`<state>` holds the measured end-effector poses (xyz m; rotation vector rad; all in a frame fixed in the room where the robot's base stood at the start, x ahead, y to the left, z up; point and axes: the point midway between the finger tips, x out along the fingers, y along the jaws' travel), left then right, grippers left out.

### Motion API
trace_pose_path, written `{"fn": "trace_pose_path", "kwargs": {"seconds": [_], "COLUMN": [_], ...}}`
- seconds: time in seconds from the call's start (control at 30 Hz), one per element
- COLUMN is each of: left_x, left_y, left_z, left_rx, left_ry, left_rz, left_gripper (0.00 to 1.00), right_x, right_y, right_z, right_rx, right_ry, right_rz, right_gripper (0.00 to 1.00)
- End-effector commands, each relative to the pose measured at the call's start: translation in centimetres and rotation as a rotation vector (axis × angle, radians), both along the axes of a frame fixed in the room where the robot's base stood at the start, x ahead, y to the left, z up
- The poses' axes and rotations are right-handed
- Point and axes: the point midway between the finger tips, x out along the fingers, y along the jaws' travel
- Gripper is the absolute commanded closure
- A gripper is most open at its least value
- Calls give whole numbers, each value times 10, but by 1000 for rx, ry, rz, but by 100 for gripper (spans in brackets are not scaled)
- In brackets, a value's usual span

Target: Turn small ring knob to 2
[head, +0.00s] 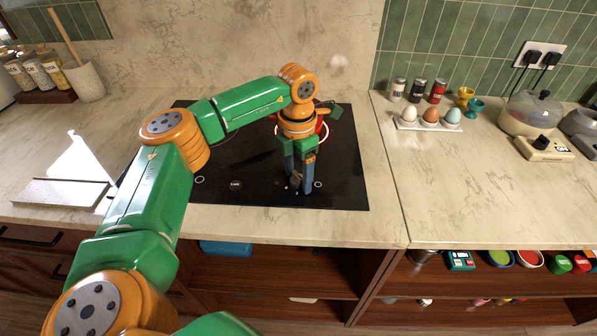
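The black cooktop (230,165) is set in the pale stone counter. A ring on it glows red (326,133), partly hidden behind my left gripper. My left gripper (299,182) points down over the front right of the cooktop, its two blue fingers apart. A small greyish knob (295,181) shows between the fingertips; whether they touch it is not clear. The knob's pointer and numbers are too small to read. My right gripper is not in view.
Right of the cooktop stand an egg tray (428,125), spice jars, egg cups and a lidded pot (531,112). At left are a utensil crock (86,81), jars and a pale board (62,193). Open shelves lie below the counter, which is clear between.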

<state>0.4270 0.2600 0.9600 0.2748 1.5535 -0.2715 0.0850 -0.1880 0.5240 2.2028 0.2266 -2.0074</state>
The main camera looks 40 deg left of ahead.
Motion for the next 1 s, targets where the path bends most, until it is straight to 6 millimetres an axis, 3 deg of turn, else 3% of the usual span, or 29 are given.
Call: {"fn": "trace_pose_path", "kwargs": {"seconds": [0.03, 0.23, 0.37, 0.63, 0.9, 0.93, 1.0], "left_x": [0, 0, 0, 1, 1, 1, 1], "left_y": [0, 0, 0, 0, 0, 0, 0], "left_z": [0, 0, 1, 1, 1, 1, 1], "left_rx": [0, 1, 0, 0, -1, -1, -1], "left_ry": [0, 0, 0, -2, -4, -4, -4], "left_rz": [0, 0, 31, 357, 377, 377, 377], "left_gripper": [47, 100, 100, 100, 100, 53, 34], "right_x": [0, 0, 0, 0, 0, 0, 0], "right_y": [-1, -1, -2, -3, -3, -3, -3], "right_z": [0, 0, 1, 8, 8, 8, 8], "right_rx": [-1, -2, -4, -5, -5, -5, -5], "right_ry": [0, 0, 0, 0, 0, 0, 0], "right_rz": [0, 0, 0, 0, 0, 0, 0], "right_gripper": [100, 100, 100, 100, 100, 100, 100]}}
